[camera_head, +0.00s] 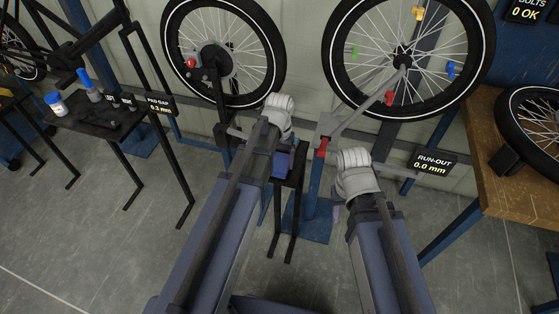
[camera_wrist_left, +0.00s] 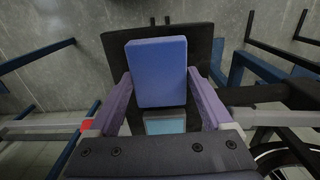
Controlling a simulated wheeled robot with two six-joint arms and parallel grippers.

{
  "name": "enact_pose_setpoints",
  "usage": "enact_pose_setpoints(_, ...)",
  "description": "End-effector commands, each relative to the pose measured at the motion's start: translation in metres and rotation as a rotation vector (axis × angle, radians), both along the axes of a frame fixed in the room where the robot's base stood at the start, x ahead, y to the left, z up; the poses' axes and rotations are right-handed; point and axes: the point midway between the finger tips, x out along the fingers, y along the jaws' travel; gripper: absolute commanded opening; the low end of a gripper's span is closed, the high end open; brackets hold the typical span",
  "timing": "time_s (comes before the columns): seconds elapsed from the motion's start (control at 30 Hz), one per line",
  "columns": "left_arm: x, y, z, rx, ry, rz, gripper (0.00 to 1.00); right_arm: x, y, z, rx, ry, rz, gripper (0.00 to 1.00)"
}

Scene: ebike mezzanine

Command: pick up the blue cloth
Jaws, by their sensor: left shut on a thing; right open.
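The blue cloth (camera_wrist_left: 157,70) looks like a folded block. In the left wrist view it lies between the two purple fingers of my left gripper (camera_wrist_left: 163,105), which is shut on it. Below it is the dark top of a small stand (camera_wrist_left: 200,45); I cannot tell whether the cloth touches it. In the head view the cloth (camera_head: 281,166) is partly hidden by my left arm, above the black stand (camera_head: 291,180). My right gripper (camera_head: 337,211) is open and apart from the cloth, mostly hidden by its own wrist.
Two spoked wheels (camera_head: 268,80) (camera_head: 478,70) hang on stands behind. A red clamp (camera_head: 321,147) is close to my grippers. A black table (camera_head: 110,130) with bottles is at left, a wooden bench (camera_head: 500,165) at right.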

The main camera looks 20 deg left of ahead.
Motion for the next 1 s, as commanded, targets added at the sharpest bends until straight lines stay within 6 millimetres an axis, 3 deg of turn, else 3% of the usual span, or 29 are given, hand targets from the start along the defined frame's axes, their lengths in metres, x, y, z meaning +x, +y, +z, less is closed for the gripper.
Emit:
enact_pose_setpoints(0.63, 0.0, 0.0, 0.088, 0.0, 0.0, 0.0, 0.29, 0.0, 0.0, 0.088, 0.0, 0.0, 0.0, 0.5)
enact_pose_setpoints(1.0, 0.0, 0.0, 0.096, 0.0, 0.0, 0.0, 0.29, 0.0, 0.0, 0.096, 0.0, 0.0, 0.0, 0.5)
